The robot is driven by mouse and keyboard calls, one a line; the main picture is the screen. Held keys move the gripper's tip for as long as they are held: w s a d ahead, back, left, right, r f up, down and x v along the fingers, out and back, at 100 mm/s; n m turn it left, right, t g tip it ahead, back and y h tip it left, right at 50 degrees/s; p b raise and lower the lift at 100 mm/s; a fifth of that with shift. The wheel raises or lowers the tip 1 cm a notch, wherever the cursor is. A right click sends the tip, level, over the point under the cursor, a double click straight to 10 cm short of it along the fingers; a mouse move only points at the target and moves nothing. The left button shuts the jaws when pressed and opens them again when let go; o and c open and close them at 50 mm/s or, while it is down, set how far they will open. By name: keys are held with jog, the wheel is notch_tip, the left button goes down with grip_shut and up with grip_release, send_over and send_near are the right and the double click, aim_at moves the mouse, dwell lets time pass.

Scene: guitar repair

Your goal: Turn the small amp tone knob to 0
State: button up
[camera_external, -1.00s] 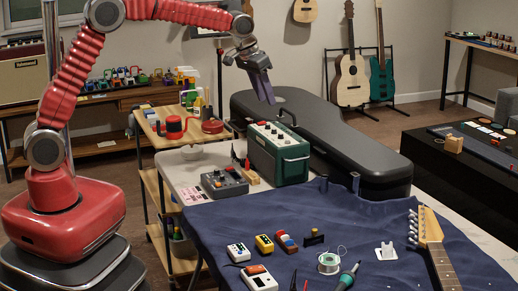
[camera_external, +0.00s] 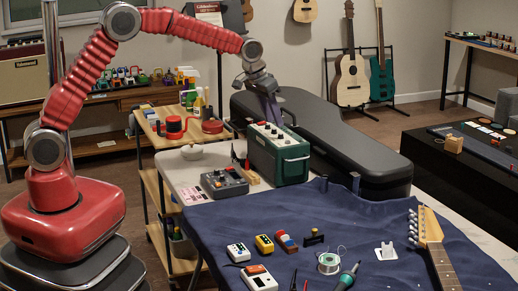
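The small amp (camera_external: 290,166) is a dark green box with a row of light knobs (camera_external: 272,132) on its sloped top panel. It stands on the table, left of the guitar case. Which knob is the tone knob, and where it points, is too small to tell. My gripper (camera_external: 274,119) points down at the top of the amp, close behind the knob row. Its fingers look like one grey-purple shape, so whether they are open or apart from the amp cannot be told. The gripper partly hides the amp's rear top edge and handle.
A black guitar case (camera_external: 350,150) lies close behind and right of the amp. A grey pedal box (camera_external: 224,182) and a small wooden block (camera_external: 252,178) stand left of it. A blue cloth (camera_external: 365,215) with small pedals, solder and a guitar neck covers the front.

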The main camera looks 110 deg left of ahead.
aim_at(277, 139)
jog(key=shift+x, duration=2.7)
grip_shut()
